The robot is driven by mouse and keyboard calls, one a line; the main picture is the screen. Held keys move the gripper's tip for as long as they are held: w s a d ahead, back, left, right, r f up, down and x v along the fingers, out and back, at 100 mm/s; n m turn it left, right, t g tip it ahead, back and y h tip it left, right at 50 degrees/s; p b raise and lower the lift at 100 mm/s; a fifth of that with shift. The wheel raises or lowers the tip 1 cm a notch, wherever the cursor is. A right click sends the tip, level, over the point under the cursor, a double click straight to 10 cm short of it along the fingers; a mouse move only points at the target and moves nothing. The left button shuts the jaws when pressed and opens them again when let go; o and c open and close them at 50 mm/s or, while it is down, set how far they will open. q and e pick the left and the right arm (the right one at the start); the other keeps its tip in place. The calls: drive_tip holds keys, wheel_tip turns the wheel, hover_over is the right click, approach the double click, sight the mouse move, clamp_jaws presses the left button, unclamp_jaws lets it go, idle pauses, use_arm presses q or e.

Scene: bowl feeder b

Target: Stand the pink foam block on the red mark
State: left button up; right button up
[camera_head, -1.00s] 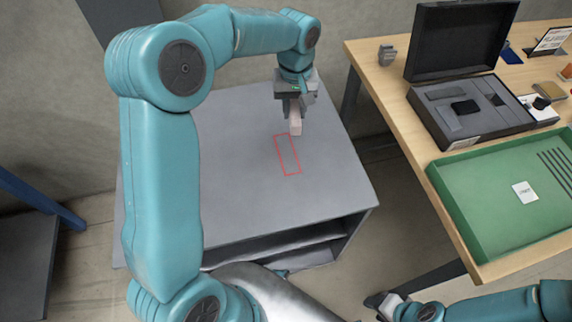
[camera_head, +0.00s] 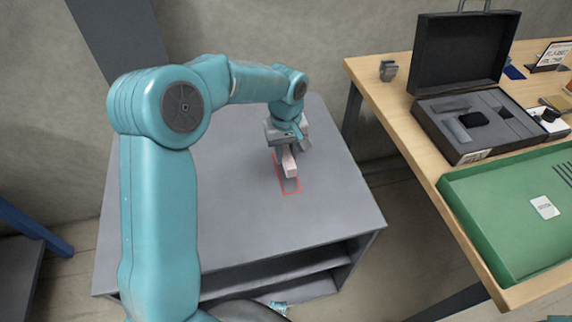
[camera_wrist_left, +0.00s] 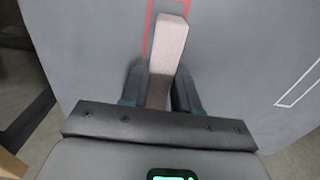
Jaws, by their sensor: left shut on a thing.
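The pink foam block (camera_head: 289,163) is held in my left gripper (camera_head: 284,150) above the grey cabinet top (camera_head: 220,190). The red mark (camera_head: 293,193) is a thin rectangular outline on that top, and the block covers part of it in the head view. In the left wrist view the pink block (camera_wrist_left: 168,52) sticks out between the two dark fingers (camera_wrist_left: 160,88), and part of the red outline (camera_wrist_left: 150,25) shows beside and beyond it. I cannot tell whether the block touches the surface. My right gripper is out of view.
A wooden table (camera_head: 420,155) stands at the right with an open black case (camera_head: 462,50) and a green tray (camera_head: 480,240). A white outline (camera_wrist_left: 300,85) also lies on the grey top in the wrist view. The cabinet top around the mark is clear.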

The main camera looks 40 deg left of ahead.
sight(286, 152)
use_arm(q)
wheel_tip(286, 152, down, 5)
drive_tip(key=shift+b, duration=0.3)
drive_tip(key=shift+f, duration=0.25)
drive_tip(key=o, duration=1)
drive_tip(key=shift+r, duration=0.1)
drive_tip(key=shift+o, duration=0.2)
drive_tip(key=shift+r, duration=0.25)
wheel_tip(286, 152, up, 12)
drive_tip(key=shift+f+p, duration=0.1)
drive_tip(key=shift+p, duration=0.85)
